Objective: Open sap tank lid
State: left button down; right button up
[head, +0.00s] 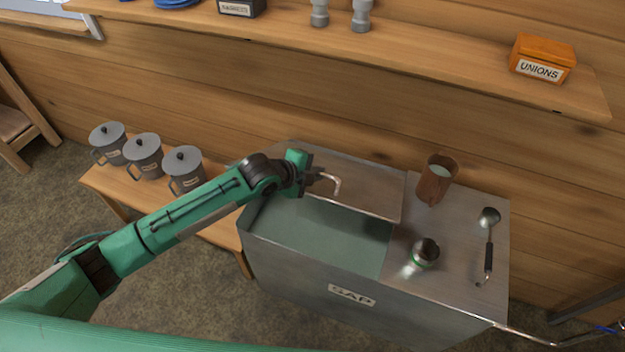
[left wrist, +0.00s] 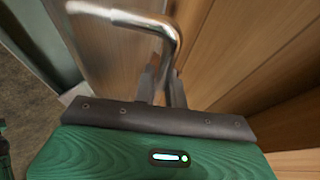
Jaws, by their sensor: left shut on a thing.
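The metal sap tank (head: 310,283) with a "SAP" label stands against the wooden wall. Its lid (head: 372,192) is at the back of the left part of the top. In front of the lid the tank is open and a dull green inside shows. My left gripper (head: 314,178) is shut on the bent metal lid handle (head: 334,184). The left wrist view shows the handle (left wrist: 130,16) running to the jaws (left wrist: 163,82). The jaws hide part of the handle. My right gripper is not in view.
Several lidded grey mugs (head: 143,158) stand on a bench at left.

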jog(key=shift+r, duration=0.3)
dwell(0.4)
